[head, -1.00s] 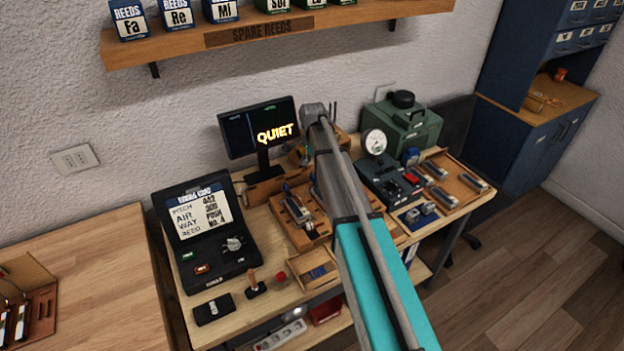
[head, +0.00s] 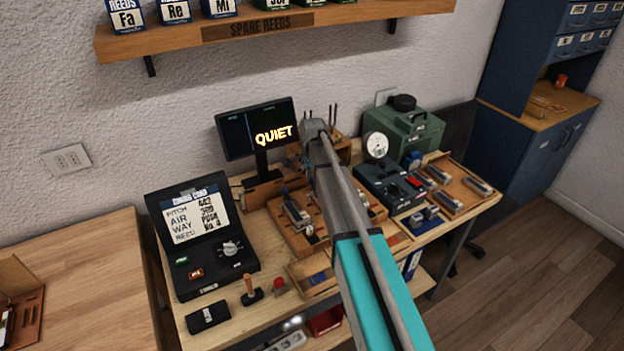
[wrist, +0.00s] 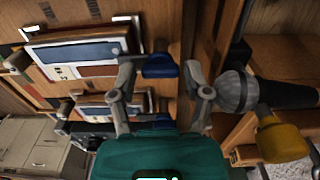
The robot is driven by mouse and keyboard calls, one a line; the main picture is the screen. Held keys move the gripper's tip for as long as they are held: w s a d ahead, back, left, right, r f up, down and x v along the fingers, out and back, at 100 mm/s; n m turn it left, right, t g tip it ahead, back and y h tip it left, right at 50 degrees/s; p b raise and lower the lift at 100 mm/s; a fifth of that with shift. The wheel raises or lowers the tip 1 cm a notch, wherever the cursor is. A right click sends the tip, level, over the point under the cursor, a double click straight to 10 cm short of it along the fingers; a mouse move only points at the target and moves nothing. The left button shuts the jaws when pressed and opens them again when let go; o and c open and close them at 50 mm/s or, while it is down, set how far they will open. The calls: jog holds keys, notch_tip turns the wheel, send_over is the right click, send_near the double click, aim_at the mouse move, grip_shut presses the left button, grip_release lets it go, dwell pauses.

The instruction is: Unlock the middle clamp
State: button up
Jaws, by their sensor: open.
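In the wrist view my gripper (wrist: 159,78) is open. Its two grey fingers stand either side of a blue clamp handle (wrist: 160,65); I cannot tell whether either finger touches it. A second blue handle (wrist: 164,120) shows lower down, partly hidden by my gripper. In the head view, the wooden clamp board (head: 283,229) lies on the bench with a blue-tipped clamp (head: 293,207) at its left. My arm covers the middle of the board, so the middle clamp and my gripper are hidden there.
A monitor reading QUIET (head: 257,128) stands behind the board. A black case (head: 203,238) is at left, a dark control box with red switches (head: 396,186) at right. In the wrist view a grey knob-like part (wrist: 238,91) and a yellow part (wrist: 282,142) sit close right of my gripper.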

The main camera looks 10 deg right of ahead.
jog(key=c, duration=0.9)
jog(key=shift+o, duration=0.2)
jog(key=shift+n, duration=0.3)
jog(key=n, duration=0.3)
jog(key=shift+n, duration=0.4)
jog(key=n, duration=0.4)
jog(key=shift+n, duration=0.3)
jog(key=n, duration=0.4)
jog(key=shift+n, duration=2.5)
